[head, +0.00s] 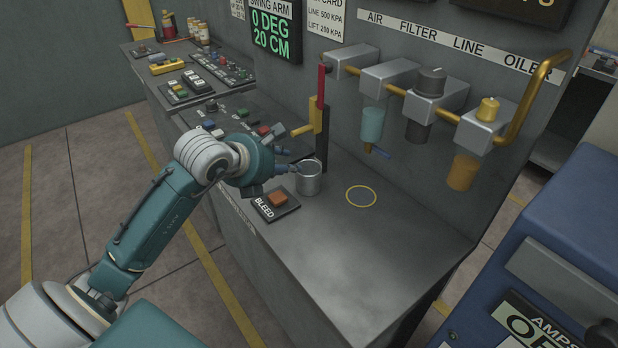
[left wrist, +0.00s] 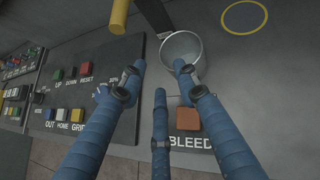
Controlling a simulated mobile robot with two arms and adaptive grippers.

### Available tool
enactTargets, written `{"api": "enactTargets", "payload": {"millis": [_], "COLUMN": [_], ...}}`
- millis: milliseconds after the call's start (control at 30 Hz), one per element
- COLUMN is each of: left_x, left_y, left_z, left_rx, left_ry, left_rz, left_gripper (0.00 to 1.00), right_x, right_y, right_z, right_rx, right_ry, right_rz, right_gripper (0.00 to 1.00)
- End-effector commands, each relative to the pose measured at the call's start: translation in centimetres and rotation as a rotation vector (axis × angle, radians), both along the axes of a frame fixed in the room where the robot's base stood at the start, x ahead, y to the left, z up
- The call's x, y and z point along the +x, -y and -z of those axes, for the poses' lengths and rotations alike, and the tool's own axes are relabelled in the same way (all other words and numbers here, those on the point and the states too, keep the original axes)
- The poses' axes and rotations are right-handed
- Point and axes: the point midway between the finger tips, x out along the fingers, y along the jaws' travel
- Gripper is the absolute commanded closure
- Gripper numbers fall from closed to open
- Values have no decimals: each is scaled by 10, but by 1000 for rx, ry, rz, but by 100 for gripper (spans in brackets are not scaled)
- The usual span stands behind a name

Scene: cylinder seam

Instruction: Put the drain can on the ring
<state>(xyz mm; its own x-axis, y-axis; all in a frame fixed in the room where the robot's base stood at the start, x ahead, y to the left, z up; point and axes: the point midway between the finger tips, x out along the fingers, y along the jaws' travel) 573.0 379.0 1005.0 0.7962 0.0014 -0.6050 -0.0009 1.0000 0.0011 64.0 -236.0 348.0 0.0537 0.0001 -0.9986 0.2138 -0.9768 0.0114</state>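The drain can (head: 310,180) is a grey metal cup standing upright on the bench, just behind the BLEED button. It also shows in the left wrist view (left wrist: 181,45). The ring (head: 361,206) is a thin yellow circle on the bench to the right of the can, with nothing on it. It also shows in the left wrist view (left wrist: 245,32). My left gripper (left wrist: 160,74) is open, its three blue fingers spread. The right finger's tip overlaps the can's near rim; I cannot tell whether they touch. In the head view the left gripper (head: 290,162) is beside the can.
The BLEED button (head: 278,199) sits in front of the can. A dark upright post with a yellow arm (head: 303,130) stands behind it. Air filter bowls and a drain valve (head: 377,151) hang above the bench. The bench right of the ring is clear. Button panels lie left.

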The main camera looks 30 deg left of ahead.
Motion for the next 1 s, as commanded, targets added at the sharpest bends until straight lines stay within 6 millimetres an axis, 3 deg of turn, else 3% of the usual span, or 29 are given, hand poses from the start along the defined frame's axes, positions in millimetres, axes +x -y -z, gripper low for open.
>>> {"api": "enactTargets", "payload": {"millis": [367,667,833,1000], "left_x": [37,40,40,40], "left_y": [3,3,3,3], "left_z": [29,34,33,33], "left_rx": [-3,-1,-1,-1], "left_ry": [0,1,0,1], "left_rz": [0,1,1,0], "left_gripper": [69,69,100,100], "right_x": [40,31,22,21], "right_y": [0,1,1,-1], "right_z": [-23,-22,-21,-21], "right_rx": [3,1,1,3], "right_ry": [60,45,32,30], "right_rz": [0,0,1,1], "right_gripper": [60,60,60,60]}}
